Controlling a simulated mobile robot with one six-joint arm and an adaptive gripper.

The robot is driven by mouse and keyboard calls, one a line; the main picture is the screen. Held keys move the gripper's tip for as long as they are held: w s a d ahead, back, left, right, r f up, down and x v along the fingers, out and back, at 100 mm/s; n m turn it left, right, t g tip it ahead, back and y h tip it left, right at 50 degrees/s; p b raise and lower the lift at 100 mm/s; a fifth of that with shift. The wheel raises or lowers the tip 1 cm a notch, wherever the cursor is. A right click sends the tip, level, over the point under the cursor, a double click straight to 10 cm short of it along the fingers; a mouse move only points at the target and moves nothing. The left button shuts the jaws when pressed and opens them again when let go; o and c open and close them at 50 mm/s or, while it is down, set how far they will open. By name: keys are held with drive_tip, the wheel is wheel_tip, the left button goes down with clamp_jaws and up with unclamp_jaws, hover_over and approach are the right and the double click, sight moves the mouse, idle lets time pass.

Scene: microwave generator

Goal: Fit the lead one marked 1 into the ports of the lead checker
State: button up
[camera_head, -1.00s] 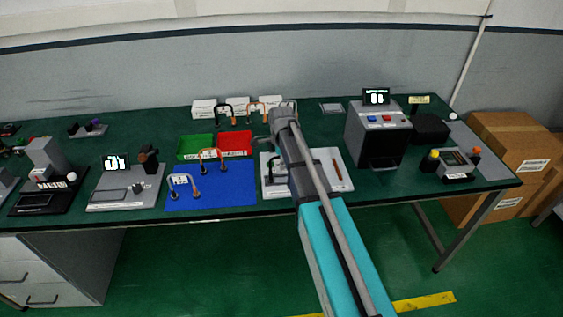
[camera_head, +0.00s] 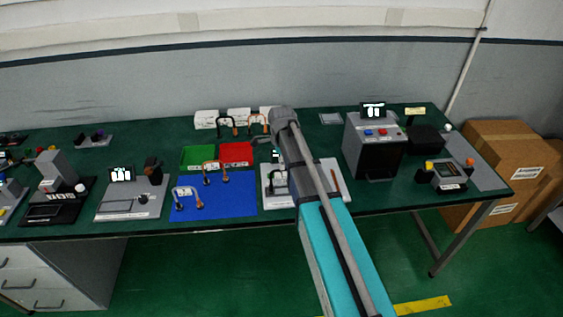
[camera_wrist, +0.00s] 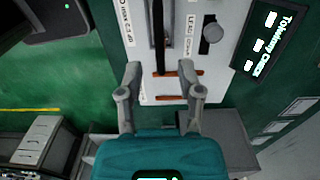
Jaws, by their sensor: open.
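No device is legibly labelled lead checker; a small unit with yellow and orange posts (camera_head: 447,174) is at the right. In the wrist view my gripper (camera_wrist: 160,72) is open and empty over a white panel (camera_wrist: 180,85).
Green (camera_head: 197,157) and red (camera_head: 237,153) trays are behind the mat. A grey device with a screen (camera_head: 128,198) stands left of it. A tall grey box (camera_head: 373,148) stands to the right. The wrist view shows a screen reading like "Tolerancy Check" (camera_wrist: 268,38).

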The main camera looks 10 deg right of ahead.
drive_tip(key=shift+r+p, duration=2.6)
drive_tip(key=shift+r, duration=0.3)
drive_tip(key=shift+s, duration=0.1)
drive_tip(key=s+d+n, duration=0.2)
drive_tip(key=s+n, duration=1.6)
drive_tip(key=s, duration=0.3)
drive_tip(key=shift+n, duration=0.4)
drive_tip(key=shift+f, duration=0.1)
